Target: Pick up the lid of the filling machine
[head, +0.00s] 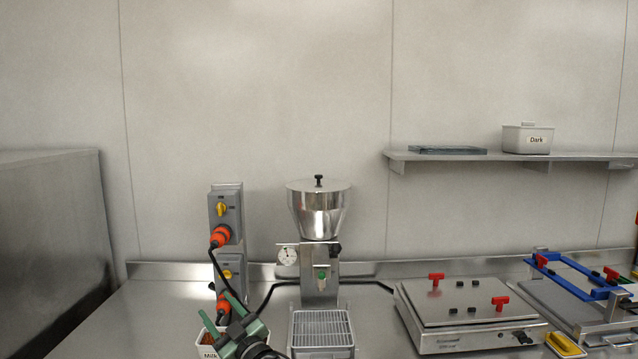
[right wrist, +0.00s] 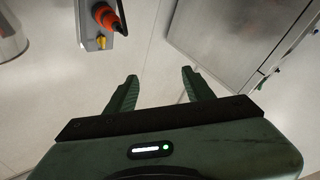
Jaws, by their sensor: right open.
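The filling machine (head: 319,215) stands at the middle of the counter, with a shiny metal cone-shaped hopper. Its lid (head: 304,186) is a flat metal disc with a black knob (head: 319,180), and it sits on top of the hopper. My right gripper (head: 216,304) is open and empty, low and to the left of the machine in the head view, apart from the lid. Its two green fingers also show spread in the right wrist view (right wrist: 159,75), with nothing between them. My left gripper is not in view.
Grey wall boxes (head: 226,210) with orange plugs and a black cable are left of the machine. A white container (head: 206,350) labelled Milk is beside my right gripper. A metal plate device (head: 465,302) with red handles and a blue frame (head: 572,270) are at right. Air above the counter's left is clear.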

